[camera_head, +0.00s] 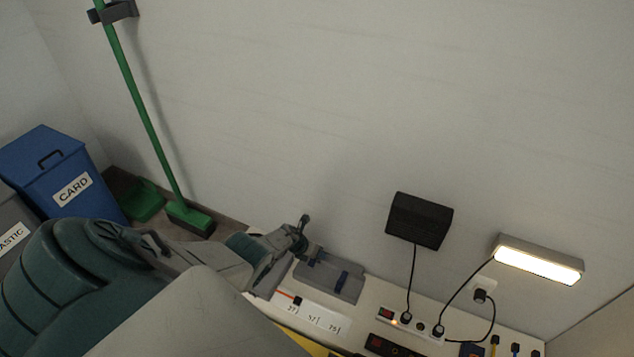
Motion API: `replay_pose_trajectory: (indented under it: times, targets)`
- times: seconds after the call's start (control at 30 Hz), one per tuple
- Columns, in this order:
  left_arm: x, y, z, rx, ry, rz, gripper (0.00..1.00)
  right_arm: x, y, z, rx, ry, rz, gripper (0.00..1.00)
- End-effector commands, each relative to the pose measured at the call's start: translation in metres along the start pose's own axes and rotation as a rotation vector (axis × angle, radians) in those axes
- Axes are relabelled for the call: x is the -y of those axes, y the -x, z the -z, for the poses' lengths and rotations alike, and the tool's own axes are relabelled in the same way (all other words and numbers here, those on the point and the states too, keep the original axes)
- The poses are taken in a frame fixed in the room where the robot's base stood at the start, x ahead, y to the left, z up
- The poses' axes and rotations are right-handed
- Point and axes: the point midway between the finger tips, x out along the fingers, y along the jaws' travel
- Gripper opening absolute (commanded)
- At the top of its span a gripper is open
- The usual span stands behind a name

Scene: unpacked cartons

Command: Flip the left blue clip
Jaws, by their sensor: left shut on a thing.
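My left gripper (304,240) reaches in from the left and is shut at the left clip. The contact is small and dark in the picture, so the clip's exact angle is hard to tell. My right gripper is out of view.
A numbered strip (310,315) lies in front of the case. A power strip (409,323) with plugs and cables is to the right, below a black wall box (419,220) and a lit lamp (538,261). Bins (62,172) and a green broom (147,118) stand left.

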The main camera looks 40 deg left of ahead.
Motion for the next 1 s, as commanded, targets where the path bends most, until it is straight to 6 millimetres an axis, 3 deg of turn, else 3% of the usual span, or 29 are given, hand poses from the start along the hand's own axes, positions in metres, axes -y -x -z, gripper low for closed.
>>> replay_pose_trajectory:
  times: [0.57, 0.6, 0.7, 1.0]
  targets:
    - [0.0004, -0.0003, -0.0029, -0.009, 0.004, 0.000, 0.00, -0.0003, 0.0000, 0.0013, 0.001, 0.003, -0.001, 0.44]
    - [0.0004, -0.0003, -0.0029, -0.009, 0.004, 0.000, 0.21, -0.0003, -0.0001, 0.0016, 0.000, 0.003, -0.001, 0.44]
    - [0.0003, -0.0003, -0.0026, -0.009, 0.004, 0.000, 0.39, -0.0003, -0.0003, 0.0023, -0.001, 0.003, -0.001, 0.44]
    - [0.0001, 0.0005, -0.0016, -0.011, 0.004, 0.000, 0.39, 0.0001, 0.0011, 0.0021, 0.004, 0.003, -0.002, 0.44]
